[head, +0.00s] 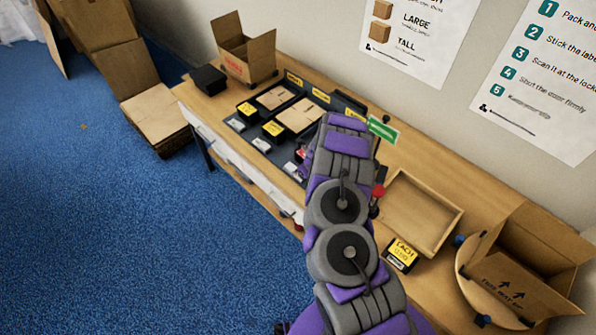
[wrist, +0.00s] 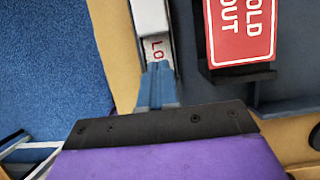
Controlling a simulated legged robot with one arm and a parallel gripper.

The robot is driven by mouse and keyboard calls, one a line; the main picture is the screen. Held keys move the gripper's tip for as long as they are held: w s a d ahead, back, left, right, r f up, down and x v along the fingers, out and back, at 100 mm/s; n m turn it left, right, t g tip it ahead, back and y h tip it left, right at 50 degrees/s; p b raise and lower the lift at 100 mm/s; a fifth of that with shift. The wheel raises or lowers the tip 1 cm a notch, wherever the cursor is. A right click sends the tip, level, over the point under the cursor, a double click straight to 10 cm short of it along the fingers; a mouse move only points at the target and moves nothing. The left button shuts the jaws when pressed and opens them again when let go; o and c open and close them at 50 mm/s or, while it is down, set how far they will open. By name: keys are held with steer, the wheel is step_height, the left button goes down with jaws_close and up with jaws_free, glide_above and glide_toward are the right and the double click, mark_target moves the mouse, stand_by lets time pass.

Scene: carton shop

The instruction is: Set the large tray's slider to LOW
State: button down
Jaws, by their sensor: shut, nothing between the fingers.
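In the wrist view, my gripper (wrist: 157,85) is shut, its blue-grey fingers at the lower end of a pale slider strip (wrist: 150,18). Red letters "LO" show on the strip just beyond the fingertips; the rest of the word is hidden. I cannot tell whether the fingers touch the slider. A red "SOLD OUT" card (wrist: 240,30) in a black holder stands right of it. In the head view, my arm hides the gripper and part of the dark tray unit (head: 250,152). Pale slider plates (head: 262,145) line its front edge. I cannot read which tray is the large one.
Flat cartons (head: 298,116) lie in trays behind yellow-labelled black blocks (head: 273,129). An open carton (head: 245,58) and a black box (head: 208,80) stand at the table's far end. A wooden tray (head: 418,212), a yellow-topped block (head: 401,254) and another carton (head: 522,270) are on the right.

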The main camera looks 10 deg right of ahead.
steer(key=p+v, duration=0.3)
steer(key=v, duration=0.7)
steer(key=shift+s+d+r, duration=0.15)
steer(key=shift+s+d, duration=0.1)
steer(key=shift+s, duration=0.15)
steer(key=shift+a, duration=0.1)
